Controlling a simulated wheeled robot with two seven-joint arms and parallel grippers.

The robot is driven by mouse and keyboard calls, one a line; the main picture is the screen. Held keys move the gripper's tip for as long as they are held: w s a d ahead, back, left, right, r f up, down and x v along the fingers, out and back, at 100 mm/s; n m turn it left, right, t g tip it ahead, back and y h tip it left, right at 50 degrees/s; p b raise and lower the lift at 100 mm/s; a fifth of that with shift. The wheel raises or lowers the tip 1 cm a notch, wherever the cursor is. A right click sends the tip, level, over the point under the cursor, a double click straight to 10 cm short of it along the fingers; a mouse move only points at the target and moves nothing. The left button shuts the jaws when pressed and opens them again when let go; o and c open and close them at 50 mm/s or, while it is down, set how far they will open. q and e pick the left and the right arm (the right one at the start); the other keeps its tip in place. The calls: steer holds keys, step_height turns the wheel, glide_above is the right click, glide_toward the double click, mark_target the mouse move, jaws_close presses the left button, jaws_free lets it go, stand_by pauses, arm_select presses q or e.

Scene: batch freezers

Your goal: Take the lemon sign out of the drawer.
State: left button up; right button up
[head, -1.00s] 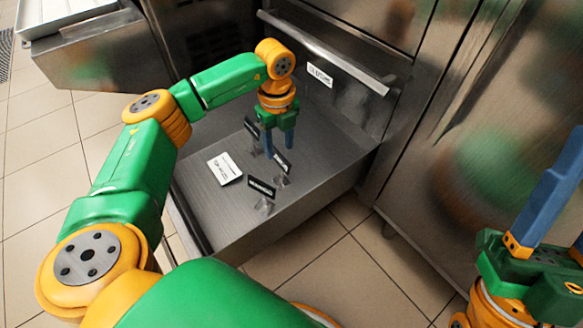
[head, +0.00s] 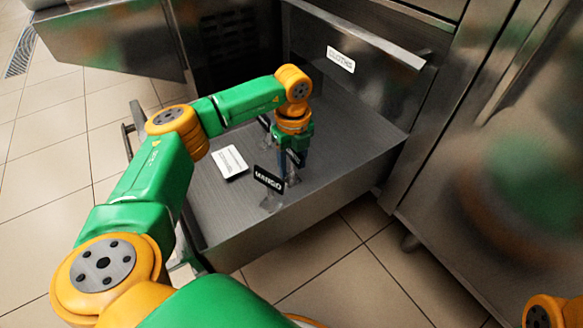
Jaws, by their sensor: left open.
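The open metal drawer (head: 235,240) holds several small black signs in clear holders. The nearest sign (head: 268,180) stands upright and seems to read MANGO. A second black sign (head: 296,158) stands just behind it, largely hidden by my left gripper. A third black sign (head: 264,122) stands further back, partly hidden by my arm. I cannot read the second or third, so I cannot tell which is the lemon sign. My left gripper (head: 291,168) points down into the drawer at the second sign, open, with its fingertips partly hidden. My right gripper is out of view.
A white label (head: 340,60) is on the metal front behind the drawer. A steel cabinet (head: 500,180) stands close on the right. Tiled floor (head: 330,262) shows in front.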

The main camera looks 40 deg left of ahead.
arm_select(q)
jaws_close()
stand_by(1.4)
